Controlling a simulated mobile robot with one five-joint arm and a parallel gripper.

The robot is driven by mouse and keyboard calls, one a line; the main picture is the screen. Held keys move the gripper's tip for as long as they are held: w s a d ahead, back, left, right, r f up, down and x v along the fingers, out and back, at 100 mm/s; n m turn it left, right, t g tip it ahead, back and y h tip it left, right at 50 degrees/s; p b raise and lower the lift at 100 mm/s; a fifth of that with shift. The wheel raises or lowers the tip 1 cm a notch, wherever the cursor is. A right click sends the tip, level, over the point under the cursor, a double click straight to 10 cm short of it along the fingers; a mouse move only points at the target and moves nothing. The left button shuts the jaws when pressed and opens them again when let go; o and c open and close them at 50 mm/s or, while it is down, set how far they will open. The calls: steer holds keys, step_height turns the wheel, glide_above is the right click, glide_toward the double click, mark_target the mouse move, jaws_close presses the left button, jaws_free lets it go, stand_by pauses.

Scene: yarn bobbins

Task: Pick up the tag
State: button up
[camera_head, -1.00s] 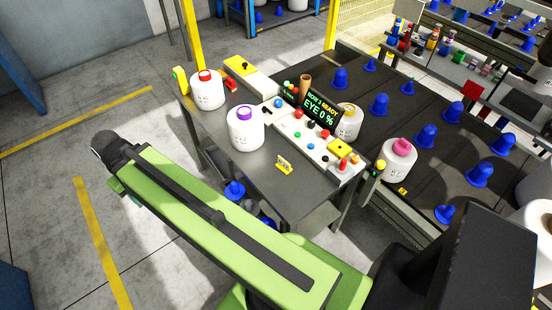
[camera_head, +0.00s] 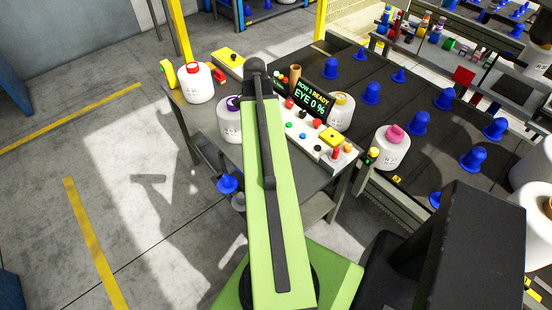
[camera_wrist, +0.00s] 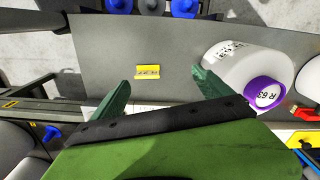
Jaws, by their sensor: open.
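The tag (camera_wrist: 147,71) is a small yellow piece with dark marks, lying on the grey table top (camera_wrist: 95,65) in the wrist view. In the head view my arm hides it. My gripper (camera_wrist: 160,88) is open and empty, its two green fingers wide apart. The tag appears between and a little beyond the fingertips, not touching them. The height of the fingers above the table is hard to tell. In the head view the gripper itself is hidden behind my arm.
A control panel (camera_head: 300,120) with buttons and a screen (camera_head: 313,99) borders the table. A red-capped bobbin (camera_head: 198,84) stands at the left.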

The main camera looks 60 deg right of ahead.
steer(key=s+d+m, duration=0.2)
steer(key=s+d, duration=0.2)
steer(key=s, duration=0.1)
step_height(320, 180, down, 18)
steer(key=b, duration=1.8)
steer(key=shift+w+d, duration=0.1)
steer(key=shift+d, duration=0.05)
steer(key=shift+r, duration=0.15)
steer(key=c, duration=1.4)
steer(key=shift+p, duration=0.3)
steer(key=shift+r+p, duration=0.55)
steer(key=shift+r, duration=0.05)
step_height(320, 180, up, 4)
steer(key=p, duration=0.4)
steer(key=s+d+r+p, duration=0.6)
steer(key=s+d, duration=0.1)
steer(key=s, duration=0.2)
steer(key=shift+s, duration=0.15)
